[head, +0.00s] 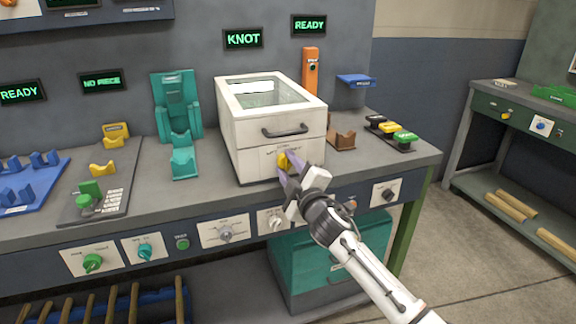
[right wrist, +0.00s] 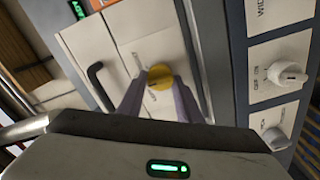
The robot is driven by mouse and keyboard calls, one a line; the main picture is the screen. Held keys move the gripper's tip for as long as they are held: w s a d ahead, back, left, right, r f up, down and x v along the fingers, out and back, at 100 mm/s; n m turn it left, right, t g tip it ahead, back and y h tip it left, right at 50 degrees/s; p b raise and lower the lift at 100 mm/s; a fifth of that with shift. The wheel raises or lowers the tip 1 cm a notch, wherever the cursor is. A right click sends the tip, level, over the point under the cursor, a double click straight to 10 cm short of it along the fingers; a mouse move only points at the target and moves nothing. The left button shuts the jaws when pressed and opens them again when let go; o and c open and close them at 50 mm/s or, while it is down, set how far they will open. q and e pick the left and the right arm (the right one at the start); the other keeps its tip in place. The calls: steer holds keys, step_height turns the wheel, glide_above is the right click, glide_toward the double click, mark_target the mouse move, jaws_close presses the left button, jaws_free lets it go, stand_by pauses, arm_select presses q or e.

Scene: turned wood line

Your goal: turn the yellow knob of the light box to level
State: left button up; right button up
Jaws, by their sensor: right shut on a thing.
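The light box (head: 250,142) is a white box with a glass lid and a dark handle, standing on the bench. Its yellow knob (head: 282,160) is on the lower front panel. My right gripper (head: 287,170) is shut on the knob, one purple finger on either side. In the right wrist view the knob (right wrist: 159,77) shows between the fingertips, with a dark mark on its face; its exact angle is hard to tell. The panel lettering around it is partly hidden by the fingers. My left gripper is not in view.
Right of the box are a brown block (head: 341,139) and a strip of black, yellow and green buttons (head: 392,133). Teal stands (head: 183,155) are to its left. Several knobs line the bench's front panel (head: 225,232). Screens above read KNOT (head: 243,39) and READY (head: 309,25).

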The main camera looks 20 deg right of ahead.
stand_by(0.5)
steer(key=o, duration=1)
steer(key=shift+o, duration=0.2)
steer(key=s, duration=1)
steer(key=shift+s+d, duration=0.15)
steer(key=shift+s, duration=0.05)
